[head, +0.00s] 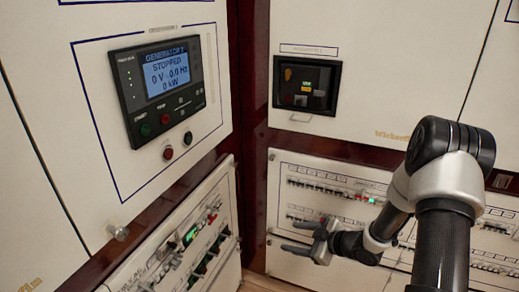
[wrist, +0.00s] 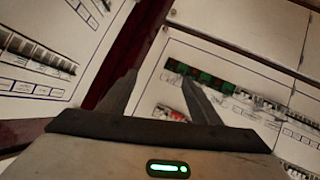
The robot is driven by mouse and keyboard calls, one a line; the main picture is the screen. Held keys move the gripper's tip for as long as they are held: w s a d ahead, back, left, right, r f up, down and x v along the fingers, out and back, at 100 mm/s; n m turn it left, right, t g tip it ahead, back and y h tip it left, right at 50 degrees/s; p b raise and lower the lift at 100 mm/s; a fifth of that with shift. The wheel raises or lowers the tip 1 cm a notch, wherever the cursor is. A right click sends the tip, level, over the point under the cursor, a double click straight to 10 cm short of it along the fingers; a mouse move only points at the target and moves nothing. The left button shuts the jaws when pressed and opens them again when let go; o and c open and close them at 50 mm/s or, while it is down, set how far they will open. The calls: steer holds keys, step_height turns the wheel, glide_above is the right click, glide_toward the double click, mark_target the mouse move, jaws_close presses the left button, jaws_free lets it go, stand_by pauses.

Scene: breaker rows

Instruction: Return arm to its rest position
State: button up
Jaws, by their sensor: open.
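My arm rises at the right of the head view, bent at a black and silver joint, and reaches left. My gripper (head: 292,238) points left in front of the lower breaker panel (head: 283,172) on the right-hand wall. Its two fingers are spread apart with nothing between them. In the wrist view the fingers of my gripper (wrist: 158,85) also stand apart and empty, with breaker rows behind them. One fingertip overlaps a row with green and red parts (wrist: 200,75) in the picture; I cannot tell whether it touches.
A generator controller (head: 160,85) reading STOPPED is on the left cabinet. Below it is another breaker panel (head: 185,245). A dark recessed meter (head: 306,86) sits on the upper right cabinet. A dark red post (head: 252,130) stands in the corner. A small knob (head: 120,233) protrudes at lower left.

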steer(key=w+d+r+m+t+h, duration=0.1)
steer(key=w+d+r+m+h, duration=0.2)
steer(key=r, duration=0.4)
steer(key=d+r+h, duration=0.3)
steer(key=d+r, duration=0.1)
steer(key=r, duration=0.2)
steer(key=s+d+r+m+h, duration=0.2)
steer(key=s+r, duration=0.1)
steer(key=r, duration=0.3)
steer(key=s+d+r+m+h, duration=0.2)
steer(key=s+r+h, duration=0.15)
steer(key=r, duration=0.25)
steer(key=s+a+r+m+g+y, duration=0.1)
steer(key=s+a+r+m, duration=0.15)
steer(key=s, duration=0.55)
steer(key=s+a+r+m+g+y, duration=0.1)
steer(key=s+a+r+m, duration=0.15)
steer(key=s, duration=0.55)
steer(key=s+a+r+m+g+y, duration=0.1)
steer(key=s+a+r, duration=0.15)
steer(key=s, duration=0.55)
step_height(320, 180, up, 26)
steer(key=s+a+p, duration=0.1)
steer(key=p, duration=2.5)
steer(key=shift+m+g+p, duration=0.3)
steer(key=shift+p, duration=0.1)
steer(key=shift+f, duration=0.15)
